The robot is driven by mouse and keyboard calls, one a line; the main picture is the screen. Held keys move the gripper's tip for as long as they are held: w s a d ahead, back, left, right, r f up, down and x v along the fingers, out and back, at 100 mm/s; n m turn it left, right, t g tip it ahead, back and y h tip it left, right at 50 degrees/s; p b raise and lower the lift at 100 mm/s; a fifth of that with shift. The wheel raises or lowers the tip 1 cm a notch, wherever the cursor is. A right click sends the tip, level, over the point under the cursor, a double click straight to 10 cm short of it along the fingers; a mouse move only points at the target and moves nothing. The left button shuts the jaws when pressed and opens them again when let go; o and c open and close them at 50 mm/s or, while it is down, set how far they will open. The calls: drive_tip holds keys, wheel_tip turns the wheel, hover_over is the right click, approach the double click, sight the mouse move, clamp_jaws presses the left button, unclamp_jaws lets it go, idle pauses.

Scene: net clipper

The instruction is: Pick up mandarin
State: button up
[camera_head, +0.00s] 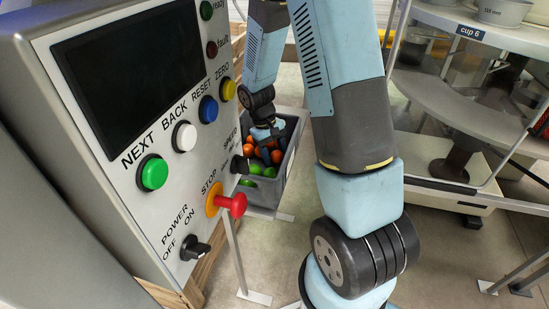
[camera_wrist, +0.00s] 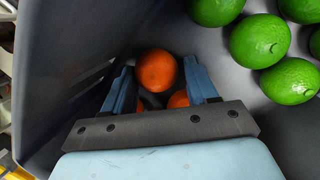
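An orange mandarin (camera_wrist: 156,70) lies in the grey crate in the wrist view, between the tips of my two blue fingers. My gripper (camera_wrist: 159,68) is open around it, with the fingers spread to its left and right; I cannot tell whether they touch it. More orange fruit (camera_wrist: 178,99) shows lower down between the fingers, partly hidden by the gripper. In the head view, my gripper (camera_head: 265,132) reaches down into the crate (camera_head: 268,190) among orange fruit (camera_head: 276,156), and its fingers are too small to judge there.
Several green limes (camera_wrist: 260,41) lie right of my gripper. The crate wall (camera_wrist: 65,65) stands close on the left. In the head view, a control panel (camera_head: 130,140) is left of the crate, and a shelved metal machine (camera_head: 470,110) stands at the right.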

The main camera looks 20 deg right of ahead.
drive_tip(key=shift+s+d+f, duration=0.2)
drive_tip(key=shift+d+f, duration=0.05)
drive_tip(key=c, duration=0.4)
drive_tip(key=shift+c, duration=0.2)
drive_tip(key=shift+w+r, duration=0.2)
drive_tip(key=shift+r, duration=0.4)
wheel_tip(320, 180, up, 9)
drive_tip(key=shift+w+a, duration=0.1)
drive_tip(key=shift+a, duration=0.05)
